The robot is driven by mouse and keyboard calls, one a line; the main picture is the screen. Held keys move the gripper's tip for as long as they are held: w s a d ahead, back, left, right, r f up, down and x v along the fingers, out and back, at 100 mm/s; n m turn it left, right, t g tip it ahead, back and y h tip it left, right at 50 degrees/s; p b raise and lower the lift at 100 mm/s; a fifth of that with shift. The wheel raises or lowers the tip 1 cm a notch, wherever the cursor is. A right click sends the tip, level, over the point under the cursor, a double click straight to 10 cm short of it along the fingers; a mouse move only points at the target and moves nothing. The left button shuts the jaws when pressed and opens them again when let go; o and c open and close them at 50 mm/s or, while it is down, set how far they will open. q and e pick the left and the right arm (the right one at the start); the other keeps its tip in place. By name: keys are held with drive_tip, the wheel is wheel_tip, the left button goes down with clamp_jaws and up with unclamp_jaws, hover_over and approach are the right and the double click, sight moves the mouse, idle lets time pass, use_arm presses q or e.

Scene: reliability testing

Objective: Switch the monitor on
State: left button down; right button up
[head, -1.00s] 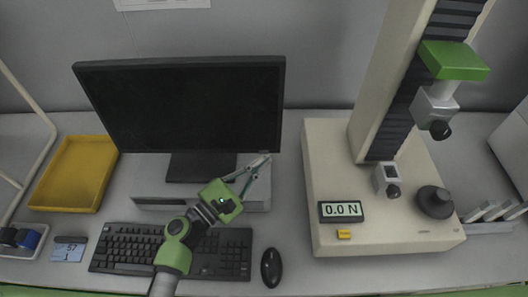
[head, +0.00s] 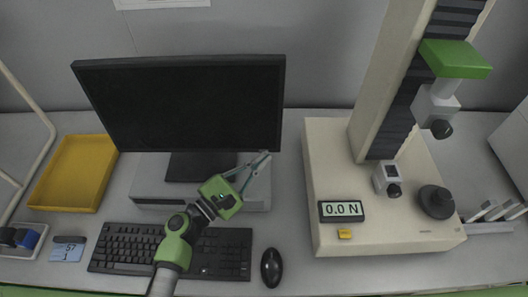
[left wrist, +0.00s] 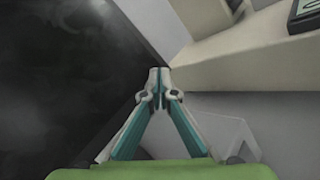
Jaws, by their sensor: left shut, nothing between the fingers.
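The monitor (head: 180,105) stands at the back left on a low grey box (head: 150,190), and its screen is dark. In the left wrist view the dark screen (left wrist: 70,60) fills the left side. My left gripper (head: 266,155) is shut and empty, with its fingertips at the monitor's lower right corner in the head view. No power button can be made out. My right gripper is not in view.
A keyboard (head: 125,245) and a mouse (head: 271,267) lie in front of the monitor. A yellow tray (head: 75,175) is at the left. A beige test machine (head: 400,225) with a "0.0 N" display (head: 341,211) stands at the right, a narrow gap from the monitor.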

use_arm(q)
drive_tip(key=shift+w, duration=0.1)
idle(0.5)
drive_tip(key=shift+s, duration=0.6)
drive_tip(key=s, duration=0.6)
drive_tip(key=shift+r, duration=0.25)
